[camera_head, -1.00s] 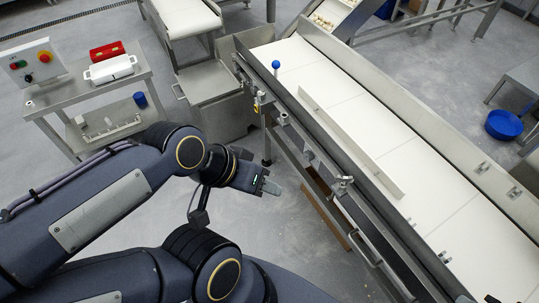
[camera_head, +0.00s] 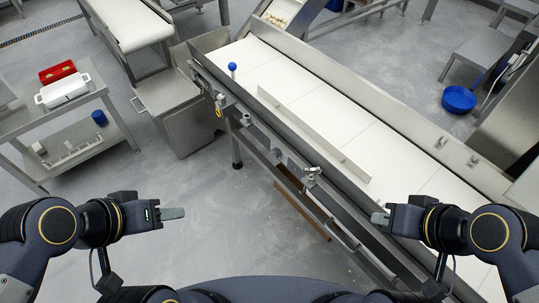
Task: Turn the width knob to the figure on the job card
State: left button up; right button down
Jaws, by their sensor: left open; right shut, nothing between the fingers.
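The conveyor (camera_head: 310,88) has a white belt with a long guide rail (camera_head: 312,130) lying along it. I cannot tell which fitting is the width knob, and no job card can be made out. My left gripper (camera_head: 174,213) is open and empty over the floor, left of the conveyor. My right gripper (camera_head: 380,218) is shut and empty, in front of the conveyor's near side frame. Neither is at a knob.
A metal trolley (camera_head: 105,92) at the left carries a white container (camera_head: 62,90) and a red box (camera_head: 57,71), with a blue cup (camera_head: 99,117) lower down. A blue bowl (camera_head: 459,99) is on the floor beyond the conveyor.

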aim_at(275, 153)
jog(key=z, duration=9.55)
jog(key=i+l+z, duration=0.1)
jog(key=z, duration=0.35)
jog(key=i+z, duration=0.2)
jog(key=z, duration=0.3)
jog(key=i+l+z, duration=0.1)
jog(key=z, duration=0.35)
jog(key=i+j+z, duration=0.1)
jog(key=z, duration=0.35)
jog(key=i, duration=0.1)
